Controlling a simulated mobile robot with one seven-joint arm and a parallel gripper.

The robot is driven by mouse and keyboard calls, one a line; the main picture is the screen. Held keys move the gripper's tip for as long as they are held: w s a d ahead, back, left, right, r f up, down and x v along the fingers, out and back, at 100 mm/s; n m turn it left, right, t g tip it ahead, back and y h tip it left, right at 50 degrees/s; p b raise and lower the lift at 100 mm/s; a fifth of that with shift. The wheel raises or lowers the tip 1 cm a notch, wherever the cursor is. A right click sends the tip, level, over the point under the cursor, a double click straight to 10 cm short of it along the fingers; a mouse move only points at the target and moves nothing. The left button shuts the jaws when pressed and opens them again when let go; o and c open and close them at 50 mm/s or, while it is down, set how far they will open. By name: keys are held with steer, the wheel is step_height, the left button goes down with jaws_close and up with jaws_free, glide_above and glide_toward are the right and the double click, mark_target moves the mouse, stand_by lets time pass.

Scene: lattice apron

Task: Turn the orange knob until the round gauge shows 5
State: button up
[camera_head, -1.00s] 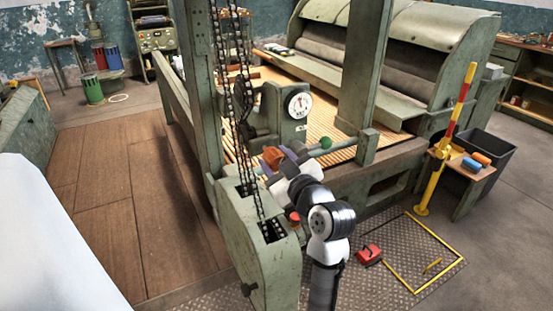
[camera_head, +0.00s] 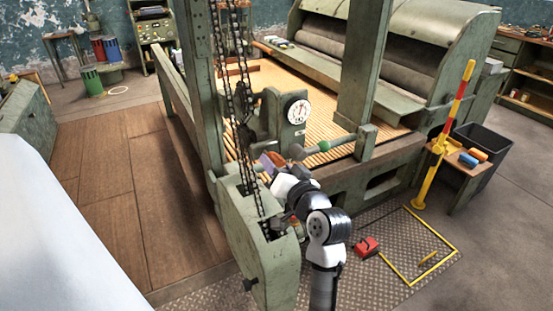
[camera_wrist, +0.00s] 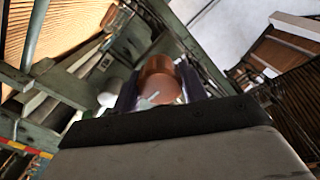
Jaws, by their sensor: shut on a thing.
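The orange knob (camera_wrist: 158,80) shows in the wrist view between the two dark fingers of my gripper (camera_wrist: 160,95), with a pale mark on its face. My gripper is shut on it. In the head view the gripper (camera_head: 274,161) is at the knob (camera_head: 280,157), which is mostly hidden by the fingers and wrist. The round gauge (camera_head: 298,110) has a white dial and a dark needle and faces me above the knob on the green machine. Its numbers are too small to read.
A green-balled lever (camera_head: 323,146) stands just right of my gripper. Chains (camera_head: 236,90) hang down to its left into a green housing (camera_head: 262,260). A red and yellow post (camera_head: 450,130) and a small table with blocks (camera_head: 468,172) stand at the right.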

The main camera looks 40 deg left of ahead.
steer(key=shift+m+p, duration=1.45)
steer(key=shift+m, duration=0.75)
steer(key=o, duration=1)
steer(key=b+v, duration=0.4)
steer(key=v, duration=1)
steer(key=shift+b, duration=0.35)
steer(key=shift+a, duration=0.15)
